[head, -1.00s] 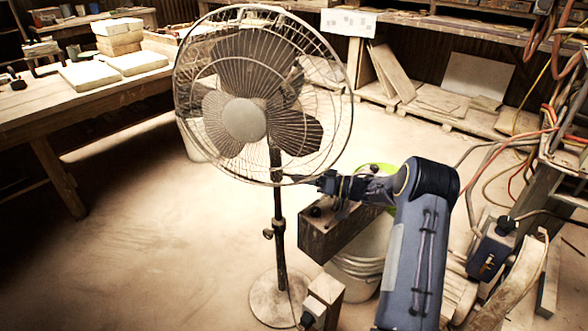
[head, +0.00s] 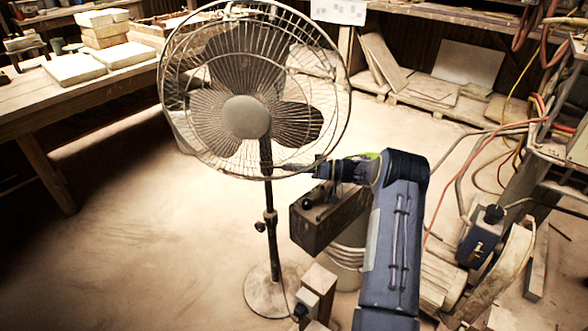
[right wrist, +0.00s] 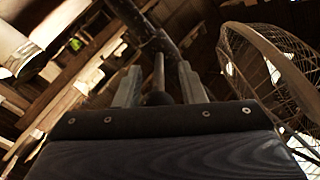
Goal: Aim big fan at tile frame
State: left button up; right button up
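The big pedestal fan (head: 247,117) stands upright in the middle of the head view, its round wire cage facing roughly toward me. Its pole (head: 270,222) rises from a round base (head: 278,290) on the floor. My right gripper (head: 297,168) is at the lower right edge of the cage. In the right wrist view its two fingers (right wrist: 158,85) stand apart, with a thin rod (right wrist: 158,72) between them and visible gaps on both sides. The fan cage (right wrist: 270,75) is on the right there. I cannot pick out the tile frame with certainty. My left gripper is not in view.
A wooden table (head: 30,115) at the left carries pale slabs (head: 75,68). A wooden block (head: 325,215) and a bucket (head: 345,262) stand under my right arm. Cables and machinery crowd the right. The floor left of the fan is clear.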

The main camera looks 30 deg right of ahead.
jog(key=shift+o, duration=0.5)
jog(key=shift+f, duration=0.15)
jog(key=shift+s, duration=0.1)
jog(key=v, duration=0.7)
jog(key=shift+s+d+p, duration=0.2)
jog(key=shift+d+p, duration=0.1)
jog(key=shift+p, duration=0.1)
